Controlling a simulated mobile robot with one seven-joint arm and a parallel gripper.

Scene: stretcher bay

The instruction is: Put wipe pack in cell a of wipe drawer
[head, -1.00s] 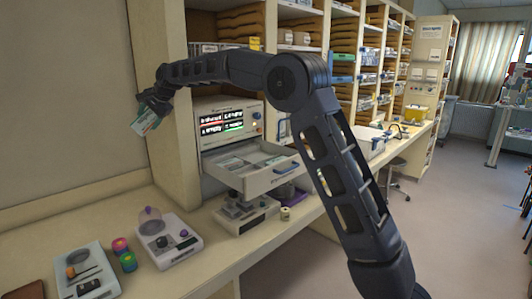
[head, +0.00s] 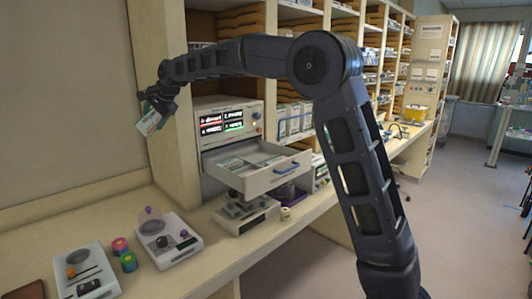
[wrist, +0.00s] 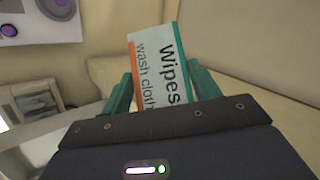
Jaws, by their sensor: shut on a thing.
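The wipe pack (wrist: 158,66), a white packet with green and orange edges and the words "Wipes" and "wash cloth", is between the fingers of my gripper (wrist: 165,90). In the head view my gripper (head: 158,108) is shut on the wipe pack (head: 149,123) and holds it in the air, tilted, above the bench and left of the drawer. The wipe drawer (head: 280,182) is pulled out below a unit with a lit screen. It has dividers and several flat packs inside. I cannot read any cell labels.
A scale-like device (head: 166,240), a white tray (head: 85,274) and small coloured jars (head: 128,262) stand on the bench at the left. The cabinet post (head: 165,70) rises beside my gripper. Another device (head: 243,215) sits below the drawer.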

